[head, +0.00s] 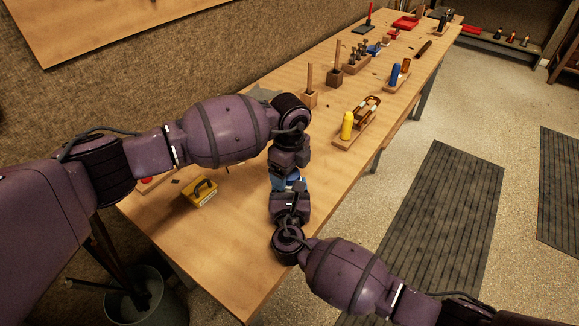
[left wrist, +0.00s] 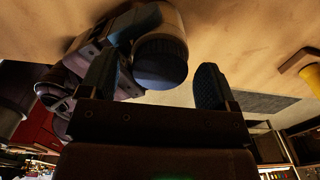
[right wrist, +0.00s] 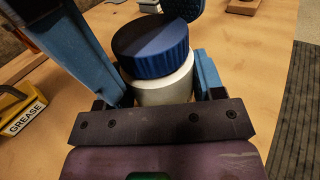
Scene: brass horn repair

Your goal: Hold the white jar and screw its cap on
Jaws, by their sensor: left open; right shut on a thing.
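The white jar (right wrist: 165,85) stands upright between the fingers of my right gripper (right wrist: 155,75), which is shut on its body. The blue ridged cap (right wrist: 152,48) sits on top of the jar; I cannot tell how far it is threaded. In the left wrist view the jar (left wrist: 160,20) and the dark-looking cap (left wrist: 160,65) appear upside down. My left gripper (left wrist: 155,80) is open, with its fingers on either side of the cap and a visible gap on the right. In the head view the arms mostly hide the jar.
A yellow grease box (head: 200,194) stands on the workbench (head: 235,255) left of the grippers. A wooden tray (head: 350,142) with a yellow bottle (head: 347,125) lies to the right. Tool blocks and more items stand farther along the bench. The near bench top is mostly clear.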

